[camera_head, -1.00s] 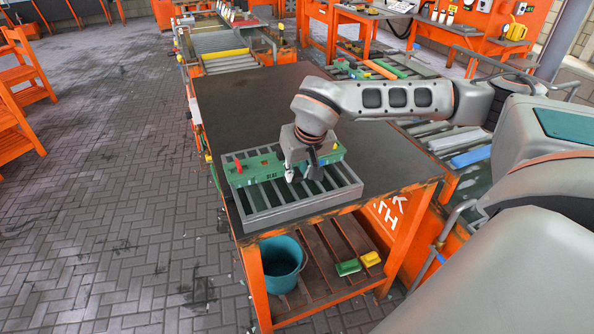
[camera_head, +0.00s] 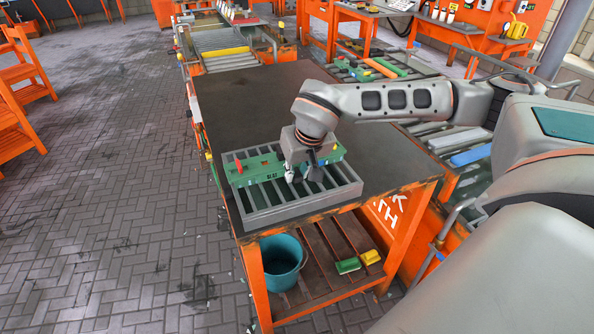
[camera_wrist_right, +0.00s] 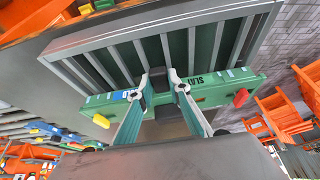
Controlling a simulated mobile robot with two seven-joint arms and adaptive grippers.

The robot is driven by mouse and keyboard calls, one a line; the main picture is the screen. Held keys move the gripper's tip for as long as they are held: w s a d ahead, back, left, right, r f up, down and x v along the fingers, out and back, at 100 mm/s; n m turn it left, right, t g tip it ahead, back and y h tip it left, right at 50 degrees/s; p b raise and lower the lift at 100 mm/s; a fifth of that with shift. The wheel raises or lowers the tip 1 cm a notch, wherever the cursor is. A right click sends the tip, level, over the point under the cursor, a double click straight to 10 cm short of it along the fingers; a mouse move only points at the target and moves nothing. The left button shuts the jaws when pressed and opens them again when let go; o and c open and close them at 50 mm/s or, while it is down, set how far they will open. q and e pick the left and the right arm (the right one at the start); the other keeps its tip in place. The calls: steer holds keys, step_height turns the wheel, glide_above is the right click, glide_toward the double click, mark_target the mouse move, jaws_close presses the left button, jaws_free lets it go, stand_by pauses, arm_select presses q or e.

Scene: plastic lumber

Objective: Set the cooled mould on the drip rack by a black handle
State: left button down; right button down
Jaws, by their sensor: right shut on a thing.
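The mould is a long green bar (camera_head: 258,174) marked SLAT, with a red piece near its left end. It lies level over the back part of the grey slatted drip rack (camera_head: 300,211); I cannot tell whether it touches the bars. My right gripper (camera_head: 301,175) points down at the mould's middle. In the right wrist view the gripper (camera_wrist_right: 157,92) is shut on a black handle (camera_wrist_right: 157,77) of the mould (camera_wrist_right: 218,90), and the rack's bars (camera_wrist_right: 150,52) run beyond it. The fingers partly hide the handle. My left gripper is out of view.
The rack stands at the near end of a dark-topped orange table (camera_head: 262,100), whose middle is clear. On the lower shelf are a teal bucket (camera_head: 283,262) and a green and a yellow block (camera_head: 370,257). A roller conveyor (camera_head: 222,45) lies behind.

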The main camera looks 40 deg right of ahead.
stand_by(0.3)
steer(key=c, duration=1.8)
jaws_free()
steer(key=o, duration=0.4)
steer(key=shift+s+f, duration=0.1)
steer(key=shift+f, duration=0.1)
steer(key=shift+r, duration=0.2)
